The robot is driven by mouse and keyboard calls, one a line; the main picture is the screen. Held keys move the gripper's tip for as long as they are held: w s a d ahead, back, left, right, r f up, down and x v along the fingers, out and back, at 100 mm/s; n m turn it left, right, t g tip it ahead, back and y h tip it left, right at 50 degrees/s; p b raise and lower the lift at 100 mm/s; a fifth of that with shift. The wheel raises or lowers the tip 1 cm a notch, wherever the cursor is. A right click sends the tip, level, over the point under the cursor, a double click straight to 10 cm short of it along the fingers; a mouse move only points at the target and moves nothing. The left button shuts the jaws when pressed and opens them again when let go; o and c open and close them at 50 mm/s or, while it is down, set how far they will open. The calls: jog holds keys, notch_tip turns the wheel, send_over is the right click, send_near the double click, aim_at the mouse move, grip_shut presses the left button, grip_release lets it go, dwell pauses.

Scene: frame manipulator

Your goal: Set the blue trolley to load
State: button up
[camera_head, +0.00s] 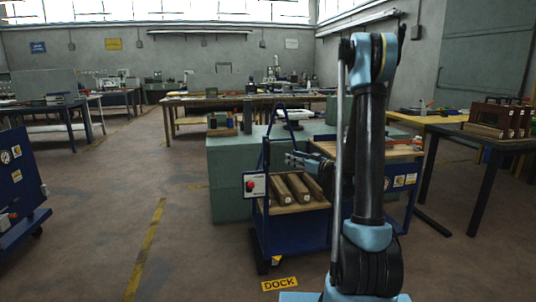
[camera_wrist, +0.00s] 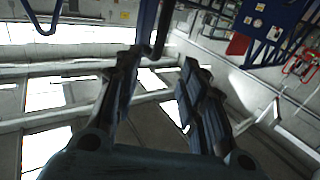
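The blue trolley (camera_head: 259,222) stands in the middle of the head view, by a yellow floor label reading DOCK (camera_head: 280,284). Several long brown bars (camera_head: 297,188) lie on its wooden deck. A grey box with a red button (camera_head: 254,186) is fixed at its left side. My gripper (camera_head: 291,159) points left, above the bars and just right of the trolley's upright. In the wrist view my gripper (camera_wrist: 158,72) has its fingers apart with nothing clamped between them. A dark blue bar (camera_wrist: 163,28) shows beyond the fingertips; I cannot tell if it touches them.
A green-grey block or bench (camera_head: 226,165) stands behind the trolley. Another blue cart-like unit (camera_head: 22,178) is at the left edge. A dark table with brown frames (camera_head: 503,143) stands at the right. The floor left of the trolley, with a yellow line (camera_head: 146,248), is clear.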

send_over(268, 164)
jog(key=w, duration=0.1)
jog(key=shift+w, duration=0.1)
dwell(0.4)
grip_shut()
